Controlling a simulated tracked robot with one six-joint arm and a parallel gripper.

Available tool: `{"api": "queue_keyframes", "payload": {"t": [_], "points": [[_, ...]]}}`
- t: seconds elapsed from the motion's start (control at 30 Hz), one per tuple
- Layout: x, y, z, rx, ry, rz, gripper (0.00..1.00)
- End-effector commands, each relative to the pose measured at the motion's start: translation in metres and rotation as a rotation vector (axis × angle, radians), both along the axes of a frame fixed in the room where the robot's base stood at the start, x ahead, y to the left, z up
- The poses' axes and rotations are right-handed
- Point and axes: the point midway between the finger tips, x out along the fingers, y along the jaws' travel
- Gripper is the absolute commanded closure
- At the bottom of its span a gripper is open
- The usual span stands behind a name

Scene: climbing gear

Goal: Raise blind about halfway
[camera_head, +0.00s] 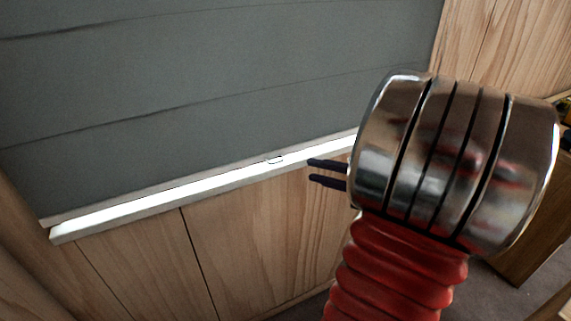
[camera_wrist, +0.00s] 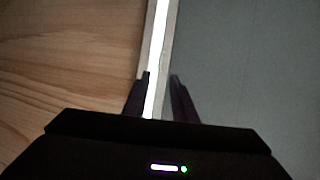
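The grey blind (camera_head: 220,90) hangs down to a pale bottom rail (camera_head: 130,197) just above a bright white strip (camera_head: 200,187) along the wood. In the wrist view my gripper (camera_wrist: 160,77) is open, one finger on each side of the bright strip (camera_wrist: 154,50), with the blind (camera_wrist: 250,60) to the right. Nothing is seen held. Whether the fingers touch the rail cannot be told.
Wood panelling (camera_head: 240,240) lies below the strip, and more wood (camera_head: 510,40) stands right of the blind. A wooden box-like piece (camera_head: 525,245) stands on the grey floor at right. My arm hides the rail's right end.

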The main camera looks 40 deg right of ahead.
Motion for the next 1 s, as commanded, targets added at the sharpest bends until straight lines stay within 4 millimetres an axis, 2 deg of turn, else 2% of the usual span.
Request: {"api": "queue_keyframes", "payload": {"t": [0.8, 1.0], "points": [[0.098, 0.013, -0.025, 0.002, 0.001, 0.003, 0.75], [0.109, 0.014, -0.029, 0.001, 0.001, 0.001, 0.75]]}}
